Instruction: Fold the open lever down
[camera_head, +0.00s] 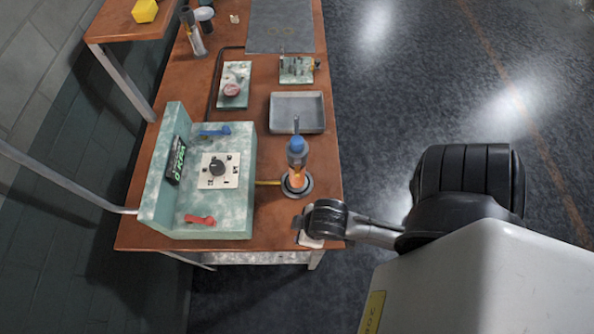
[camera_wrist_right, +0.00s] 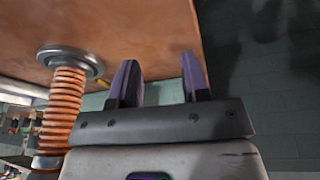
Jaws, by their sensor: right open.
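A green speckled control box (camera_head: 233,137) stands on the bench, with a dial plate (camera_head: 219,171) on its top. A blue lever (camera_head: 214,132) is at the far end of the box and a red lever (camera_head: 200,220) is at the near end. I cannot tell from this angle which lever is raised. My right gripper (camera_head: 303,229) is by the bench's front right corner, to the right of the box and apart from both levers. In the right wrist view its two fingers (camera_wrist_right: 160,82) are apart with nothing between them. My left gripper is not in view.
A burner (camera_head: 297,168) with an orange coil stands between the box and the bench's right edge. The coil (camera_wrist_right: 62,110) also shows in the wrist view. A grey tray (camera_head: 297,112) lies behind it. A small plate with a red button (camera_head: 232,91) is farther back.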

